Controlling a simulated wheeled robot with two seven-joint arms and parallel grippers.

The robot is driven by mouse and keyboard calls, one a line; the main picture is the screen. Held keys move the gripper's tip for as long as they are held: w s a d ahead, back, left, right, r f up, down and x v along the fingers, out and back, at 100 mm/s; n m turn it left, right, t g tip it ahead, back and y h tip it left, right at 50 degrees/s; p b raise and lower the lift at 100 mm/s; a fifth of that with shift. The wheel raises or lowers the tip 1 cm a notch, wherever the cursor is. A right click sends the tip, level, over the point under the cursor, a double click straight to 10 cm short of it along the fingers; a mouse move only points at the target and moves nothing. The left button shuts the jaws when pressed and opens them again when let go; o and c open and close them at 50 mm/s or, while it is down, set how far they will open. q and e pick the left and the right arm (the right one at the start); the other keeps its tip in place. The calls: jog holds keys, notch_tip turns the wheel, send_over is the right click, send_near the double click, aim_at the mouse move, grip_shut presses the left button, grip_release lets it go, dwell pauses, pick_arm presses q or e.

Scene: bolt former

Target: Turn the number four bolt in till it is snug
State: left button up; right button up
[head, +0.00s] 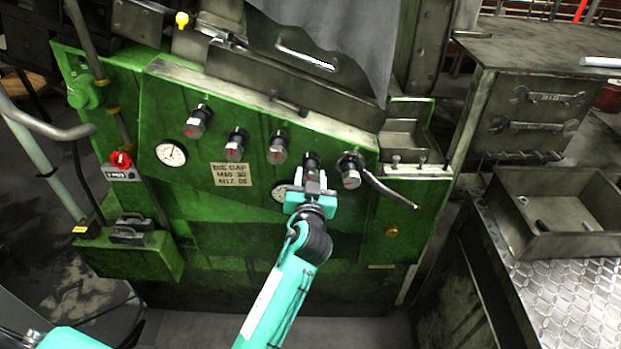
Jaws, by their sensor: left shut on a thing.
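A row of dark cylindrical bolts with bright collars runs along the sloping green panel (215,205). The fourth from the left, the number four bolt (311,160), has its upper end showing above my left gripper (313,181). My left gripper is shut on this bolt, its jaws at the bolt's near end. The jaws hide the bolt's lower part, so I cannot tell how far in it sits. The others are the first bolt (198,121), second bolt (236,144), third bolt (278,147) and fifth bolt (350,169). My right gripper is not in view.
A gauge (171,153) sits at the panel's left; another (281,193) is partly behind my gripper. A red knob (121,160) is farther left. An open metal tray (570,242) with small parts stands right.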

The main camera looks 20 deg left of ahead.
pick_arm(q)
jog(key=m, duration=0.4)
jog(key=shift+r+p, duration=0.1)
jog(key=shift+p, duration=0.2)
jog(key=shift+m+p, duration=0.3)
jog(key=shift+m, duration=1.3)
jog(key=o, duration=1)
